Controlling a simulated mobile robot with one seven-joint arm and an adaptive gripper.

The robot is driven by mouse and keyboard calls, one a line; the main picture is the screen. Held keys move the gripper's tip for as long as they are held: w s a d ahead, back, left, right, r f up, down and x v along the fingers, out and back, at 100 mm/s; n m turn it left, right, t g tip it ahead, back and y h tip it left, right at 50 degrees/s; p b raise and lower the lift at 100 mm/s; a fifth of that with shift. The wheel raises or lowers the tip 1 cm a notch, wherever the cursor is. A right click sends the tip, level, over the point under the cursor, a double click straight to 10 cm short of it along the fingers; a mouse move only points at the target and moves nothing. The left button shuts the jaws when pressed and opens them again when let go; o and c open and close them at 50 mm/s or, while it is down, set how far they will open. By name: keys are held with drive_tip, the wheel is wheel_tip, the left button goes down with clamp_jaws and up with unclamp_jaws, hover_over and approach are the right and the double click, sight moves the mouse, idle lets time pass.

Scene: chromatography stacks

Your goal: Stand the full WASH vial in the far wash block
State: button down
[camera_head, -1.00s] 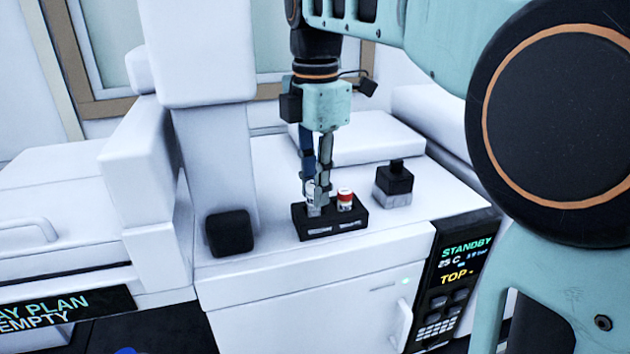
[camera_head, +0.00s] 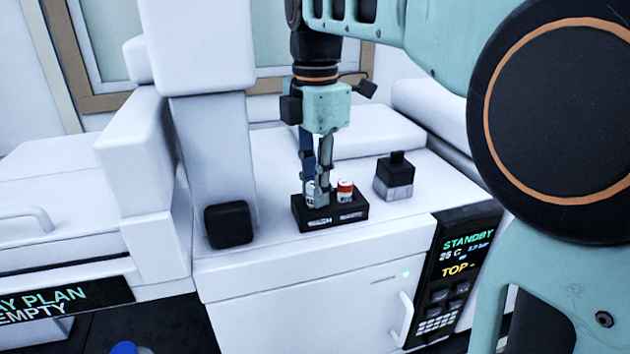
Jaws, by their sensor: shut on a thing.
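My gripper (camera_head: 316,192) points straight down over the left side of a small black block (camera_head: 330,221) on top of the white instrument. It is shut on a pale vial (camera_head: 311,187) that stands at the block's left place. My fingers hide most of this vial, and its label cannot be read. A second vial (camera_head: 345,189) with a red and white top stands in the block's right place, just beside my fingers. The block has two pale labels on its front, too small to read. I cannot tell which block is the far wash block.
A black-topped grey block (camera_head: 395,177) stands to the right. A black cube (camera_head: 229,225) stands to the left by a white column (camera_head: 215,150). A raised white slab (camera_head: 367,140) lies behind. A panel (camera_head: 461,262) reads STANDBY. Free white surface lies in front of the block.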

drive_tip(key=c, duration=1.3)
unclamp_jaws()
drive_tip(key=shift+r+p, duration=1.8)
drive_tip(key=shift+r, duration=1.7)
